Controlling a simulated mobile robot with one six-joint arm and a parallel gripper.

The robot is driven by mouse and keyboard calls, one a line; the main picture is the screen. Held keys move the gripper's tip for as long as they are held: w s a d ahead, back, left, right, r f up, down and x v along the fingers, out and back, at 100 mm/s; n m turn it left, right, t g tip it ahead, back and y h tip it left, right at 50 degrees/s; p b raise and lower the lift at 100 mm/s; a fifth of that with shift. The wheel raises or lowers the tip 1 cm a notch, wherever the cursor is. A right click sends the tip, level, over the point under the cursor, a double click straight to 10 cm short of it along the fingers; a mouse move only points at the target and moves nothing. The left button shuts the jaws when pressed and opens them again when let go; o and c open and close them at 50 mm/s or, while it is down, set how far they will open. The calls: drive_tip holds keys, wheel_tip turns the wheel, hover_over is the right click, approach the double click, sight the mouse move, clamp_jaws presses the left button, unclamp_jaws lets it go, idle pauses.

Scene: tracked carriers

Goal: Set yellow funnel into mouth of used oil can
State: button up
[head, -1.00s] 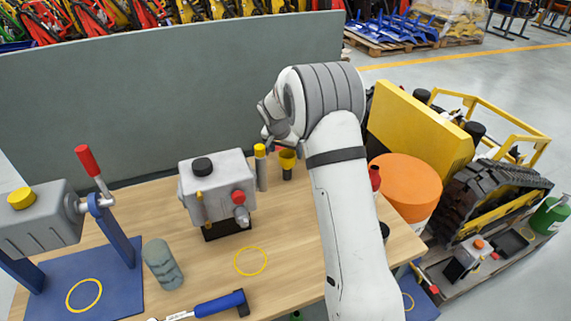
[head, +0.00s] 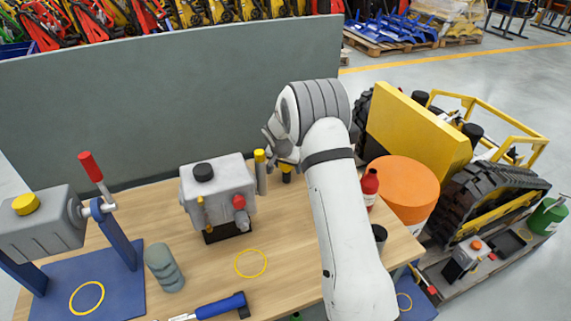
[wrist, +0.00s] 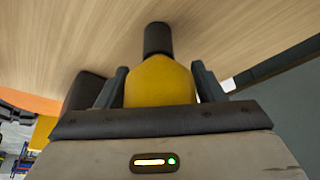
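The yellow funnel (wrist: 160,82) lies between the two fingers of my gripper (wrist: 160,85) in the wrist view. The fingers stand close along its sides; whether they press on it I cannot tell. A short black cylinder (wrist: 157,38) shows just beyond the funnel, against the wooden table. In the head view my gripper (head: 278,145) is low over the table's back, and the funnel (head: 286,167) is partly hidden behind it, above a dark piece. A green can (head: 549,216) stands at far right; whether it is the used oil can I cannot tell.
A yellow-capped grey cylinder (head: 260,172) stands just left of my gripper. The grey machine (head: 218,190) is further left. A red bottle (head: 370,187) and an orange-topped drum (head: 405,180) are right of my arm. The tracked carrier (head: 480,215) is beyond.

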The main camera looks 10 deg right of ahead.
drive_tip(key=c, duration=0.7)
drive_tip(key=shift+o, duration=0.2)
